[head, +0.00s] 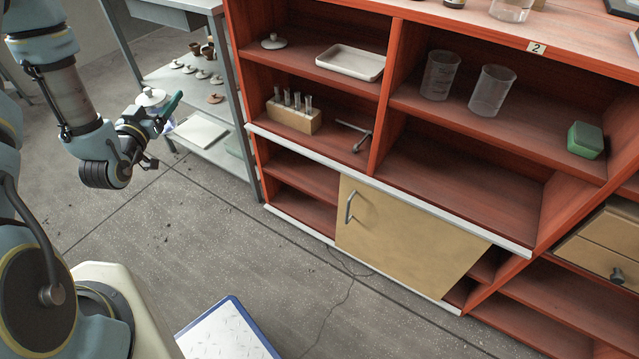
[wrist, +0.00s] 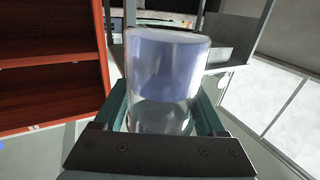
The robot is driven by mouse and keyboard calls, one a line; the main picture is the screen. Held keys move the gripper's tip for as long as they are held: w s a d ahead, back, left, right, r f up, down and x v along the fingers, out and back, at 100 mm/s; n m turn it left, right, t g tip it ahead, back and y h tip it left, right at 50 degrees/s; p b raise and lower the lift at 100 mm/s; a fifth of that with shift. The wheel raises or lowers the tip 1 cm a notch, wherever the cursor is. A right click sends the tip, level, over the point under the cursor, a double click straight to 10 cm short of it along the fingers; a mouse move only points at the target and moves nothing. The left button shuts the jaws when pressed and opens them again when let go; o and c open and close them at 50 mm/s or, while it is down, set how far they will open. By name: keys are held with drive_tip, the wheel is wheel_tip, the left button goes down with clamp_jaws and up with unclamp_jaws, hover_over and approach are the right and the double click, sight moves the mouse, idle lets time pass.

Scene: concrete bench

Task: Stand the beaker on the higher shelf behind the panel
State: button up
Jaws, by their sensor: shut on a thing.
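My gripper (head: 168,112) is at the left in the head view, out in front of a grey metal rack. It is shut on a clear beaker (wrist: 165,75), which stands between the jaws in the wrist view; in the head view the beaker is mostly hidden by the gripper. The tan sliding panel (head: 405,240) with a grey bar handle (head: 349,207) covers the middle and right of the low compartment in the red cabinet. To its left the compartment is open, showing a higher shelf (head: 305,178) and a lower one (head: 300,208), both bare there.
Above the panel are two other beakers (head: 440,75) (head: 492,92), a green box (head: 585,140), a test-tube rack (head: 294,117) and a white tray (head: 350,62). White rails edge the compartment. The grey rack (head: 235,110) stands left of the cabinet. Floor in front is largely clear.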

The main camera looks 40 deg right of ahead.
drive_tip(key=s+d+f+m+g+h+b, duration=0.2)
drive_tip(key=s+d+f+m+g+b, duration=0.45)
drive_tip(key=s+f+b, duration=0.55)
drive_tip(key=s+d+f+m+g+h+b, duration=0.2)
drive_tip(key=s+d+f+m+g+b, duration=0.1)
drive_tip(key=s+d+f+g+b, duration=0.9)
drive_tip(key=w+d+f+t+b, duration=0.1)
drive_tip(key=w+d+t+b, duration=0.15)
drive_tip(key=d, duration=0.55)
drive_tip(key=w+d+f+t+b, duration=0.1)
drive_tip(key=w+d+b, duration=0.25)
drive_tip(key=d, duration=0.45)
drive_tip(key=shift+m, duration=0.25)
drive_tip(key=f+b, duration=0.1)
drive_tip(key=f, duration=0.1)
drive_tip(key=f+b, duration=0.2)
drive_tip(key=f, duration=0.1)
drive_tip(key=f+b, duration=0.1)
drive_tip(key=f, duration=0.1)
drive_tip(key=shift+w+f, duration=0.3)
drive_tip(key=shift+w, duration=0.1)
drive_tip(key=shift+r, duration=0.15)
drive_tip(key=o, duration=1.5)
drive_tip(key=shift+c, duration=0.2)
